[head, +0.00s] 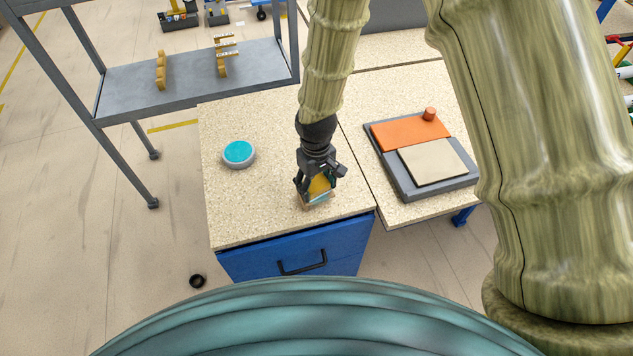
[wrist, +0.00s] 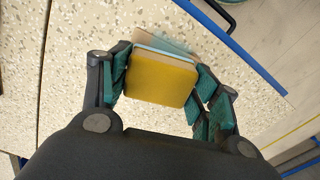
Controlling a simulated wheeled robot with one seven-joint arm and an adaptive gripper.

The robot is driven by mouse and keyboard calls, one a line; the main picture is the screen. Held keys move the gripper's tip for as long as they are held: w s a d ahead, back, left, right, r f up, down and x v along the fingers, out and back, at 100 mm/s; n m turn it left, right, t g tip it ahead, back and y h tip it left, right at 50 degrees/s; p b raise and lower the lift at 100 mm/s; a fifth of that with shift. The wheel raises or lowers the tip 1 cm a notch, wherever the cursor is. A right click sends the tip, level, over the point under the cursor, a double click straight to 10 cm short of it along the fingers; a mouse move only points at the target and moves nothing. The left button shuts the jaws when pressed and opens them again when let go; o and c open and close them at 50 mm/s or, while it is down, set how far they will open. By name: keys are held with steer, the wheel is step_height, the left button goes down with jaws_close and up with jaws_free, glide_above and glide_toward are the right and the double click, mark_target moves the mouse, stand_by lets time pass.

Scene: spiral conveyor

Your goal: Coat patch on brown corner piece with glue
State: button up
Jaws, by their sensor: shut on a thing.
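My gripper (head: 317,190) is shut on a yellow block (wrist: 160,78), its fingers on either side, low over the front right of the speckled worktop. Under and beyond the block is a brown piece (wrist: 184,38), likely the corner piece, with a pale blue area (wrist: 150,43) beside the block's far edge. In the head view the yellow block (head: 319,184) shows between the fingers, with pale blue and brown (head: 305,206) below it. The block hides most of the brown piece; I cannot tell whether they touch. A round grey dish (head: 239,165) with teal content stands to the left.
The speckled worktop (head: 260,215) is clear around the dish. On the adjoining right table lies a grey tray (head: 400,184) with an orange panel (head: 408,132) and a beige panel (head: 434,161). A grey shelf (head: 190,88) at the back left holds yellowish parts. A blue drawer (head: 300,250) is below.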

steer(key=shift+w+r+p, duration=0.15)
steer(key=shift+r+p, duration=0.3)
steer(key=shift+r, duration=0.25)
steer(key=shift+r+p, duration=1.35)
steer(key=shift+r, duration=0.9)
steer(key=o, duration=0.4)
steer(key=shift+c, duration=0.2)
steer(key=shift+f, duration=0.1)
steer(key=c, duration=0.4)
